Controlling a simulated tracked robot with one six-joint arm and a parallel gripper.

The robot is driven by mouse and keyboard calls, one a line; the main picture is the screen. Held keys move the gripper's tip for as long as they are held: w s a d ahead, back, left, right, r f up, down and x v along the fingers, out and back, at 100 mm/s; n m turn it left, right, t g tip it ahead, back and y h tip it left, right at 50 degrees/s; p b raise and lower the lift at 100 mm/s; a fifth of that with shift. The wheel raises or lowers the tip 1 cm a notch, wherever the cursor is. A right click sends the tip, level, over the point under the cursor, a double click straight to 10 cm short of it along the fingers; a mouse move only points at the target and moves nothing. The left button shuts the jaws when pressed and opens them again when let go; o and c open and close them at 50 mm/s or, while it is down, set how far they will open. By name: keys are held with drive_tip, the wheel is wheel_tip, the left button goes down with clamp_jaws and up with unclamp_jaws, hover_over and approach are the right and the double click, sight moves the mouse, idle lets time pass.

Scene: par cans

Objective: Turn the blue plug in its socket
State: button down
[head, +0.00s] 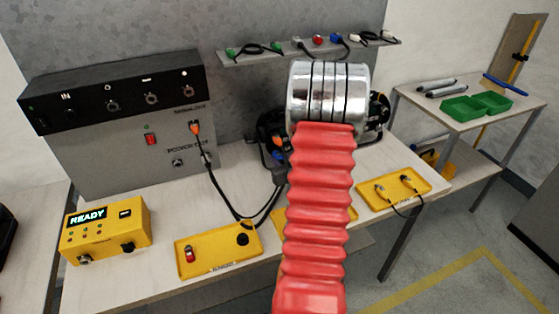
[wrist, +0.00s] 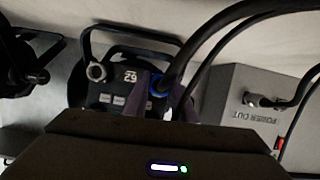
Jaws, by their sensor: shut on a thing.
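The blue plug (wrist: 158,92) sits at the back panel of a black par can (wrist: 112,98), with a black cable rising from it. In the wrist view my gripper (wrist: 163,100) has its dark purple fingers on both sides of the plug, shut on it. Whether the plug is fully seated or how far it is turned cannot be told. In the head view a small blue spot of the plug (head: 277,155) shows beside the par can (head: 268,128). My red arm hides my gripper and most of the can there. A round metal connector (wrist: 97,72) is left of the plug.
A grey power box (head: 130,150) with an orange plug (head: 195,128) stands left on the table. A yellow READY box (head: 105,230) and yellow trays (head: 218,250) lie in front. Cables loop close to my arm. A shelf (head: 310,48) with connectors hangs behind.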

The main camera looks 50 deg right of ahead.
drive_tip(key=c, duration=1.4)
unclamp_jaws()
drive_tip(key=v, duration=1.3)
drive_tip(key=shift+s+a, duration=0.2)
drive_tip(key=shift+s, duration=0.2)
drive_tip(key=shift+w, duration=0.1)
